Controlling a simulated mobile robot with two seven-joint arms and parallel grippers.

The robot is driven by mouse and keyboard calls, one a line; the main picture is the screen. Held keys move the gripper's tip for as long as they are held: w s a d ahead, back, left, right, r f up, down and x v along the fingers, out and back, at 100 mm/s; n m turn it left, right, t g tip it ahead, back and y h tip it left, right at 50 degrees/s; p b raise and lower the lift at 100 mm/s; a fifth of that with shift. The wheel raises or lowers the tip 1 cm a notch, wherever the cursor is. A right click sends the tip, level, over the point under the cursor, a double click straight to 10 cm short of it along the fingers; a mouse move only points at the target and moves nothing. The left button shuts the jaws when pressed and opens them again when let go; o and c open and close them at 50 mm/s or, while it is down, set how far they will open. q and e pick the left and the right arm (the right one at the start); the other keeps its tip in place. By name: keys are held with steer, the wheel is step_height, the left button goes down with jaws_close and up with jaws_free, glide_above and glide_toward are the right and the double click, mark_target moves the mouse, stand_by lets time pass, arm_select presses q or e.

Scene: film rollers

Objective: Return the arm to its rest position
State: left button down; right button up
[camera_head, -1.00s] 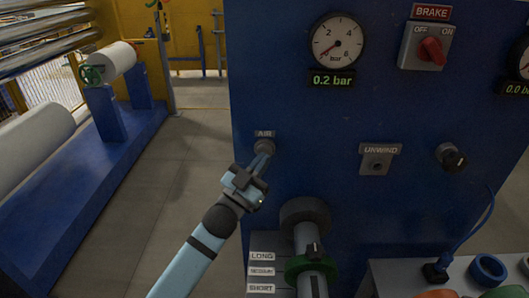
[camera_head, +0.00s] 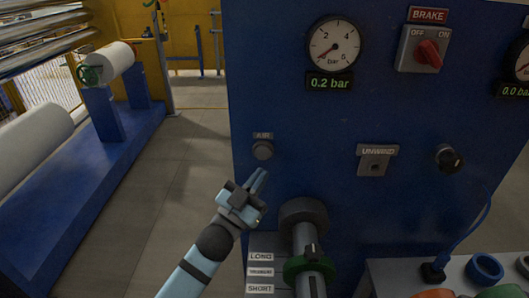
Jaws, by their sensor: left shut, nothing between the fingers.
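My left arm comes in from the bottom left, light blue with dark joints. My left gripper (camera_head: 258,182) is shut and empty, its fingertips pointing up just below the AIR knob (camera_head: 262,150) on the blue panel (camera_head: 300,115). A small gap shows between the fingertips and the knob. My right gripper is not in view.
The panel carries a gauge (camera_head: 333,44) reading 0.2 bar, a red BRAKE switch (camera_head: 428,52), the UNWIND socket (camera_head: 375,166) and a black knob (camera_head: 448,158). A roller shaft with a green collar (camera_head: 308,268) juts out right of my arm. Open floor (camera_head: 165,190) lies left.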

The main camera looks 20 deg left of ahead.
arm_select(q)
steer(key=s+a+f+n+g+y, duration=0.1)
steer(key=s+f+n+g+y, duration=0.15)
steer(key=f, duration=0.65)
steer(key=s+a+f+n+g+y, duration=0.15)
steer(key=s+f, duration=0.25)
steer(key=f, duration=0.4)
steer(key=s+a+f+g+y, duration=0.1)
steer(key=s+f+g, duration=0.5)
steer(key=s+f, duration=1)
steer(key=shift+s+f+g+y, duration=0.15)
steer(key=shift+f+g+y, duration=0.2)
steer(key=shift+f, duration=0.2)
